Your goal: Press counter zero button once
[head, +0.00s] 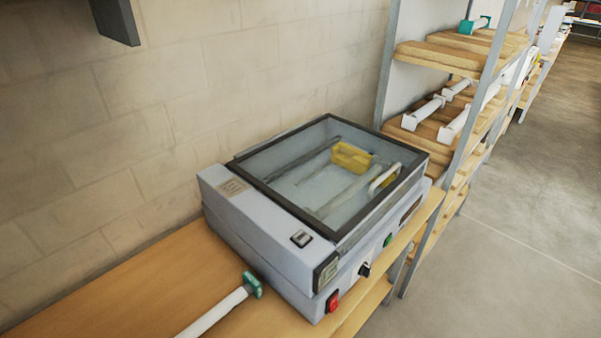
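The grey roll laminator (262,242) stands on a wooden bench, its dark-framed clear lid (330,180) down. A small dark-edged unit with a light face (301,239) is on its top near the front; it may be the counter, but I cannot read it or tell a zero button on it. The front has a dark display panel (326,272), a red switch (332,301), a black knob (364,269) and a green button (388,240). Neither of my grippers is in view.
A white rod with a green end (222,310) lies on the wooden bench (150,290) left of the machine. A yellow piece (352,156) shows at the lid. Shelves (455,55) with white rods stand right. A block wall is behind; the floor at right is clear.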

